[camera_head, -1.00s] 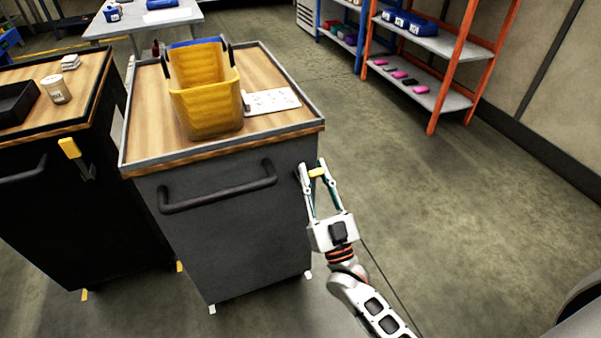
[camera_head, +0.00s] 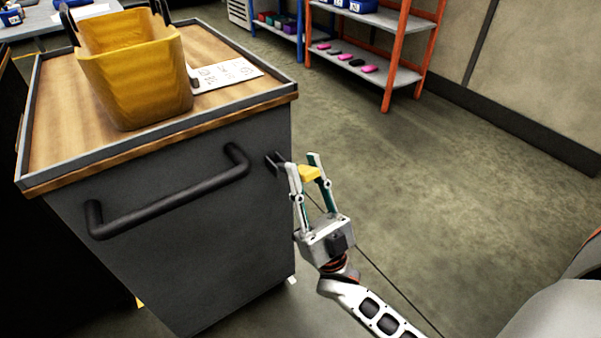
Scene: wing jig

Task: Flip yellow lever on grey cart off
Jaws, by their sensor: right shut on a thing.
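The grey cart (camera_head: 220,245) stands left of centre, with a wooden top inside a grey rim and a dark bar handle (camera_head: 170,200) on its front. The yellow lever (camera_head: 309,173) sticks out at the cart's right front edge, on a dark mount (camera_head: 276,162). My right gripper (camera_head: 305,165) reaches up from the lower right. It is shut on the yellow lever, with one finger on each side of it. My left gripper is not in view.
A yellow bucket (camera_head: 135,75) and a white printed sheet (camera_head: 225,74) are on the cart top. An orange-framed shelf (camera_head: 395,60) stands at the back. The floor (camera_head: 440,180) right of the cart is clear.

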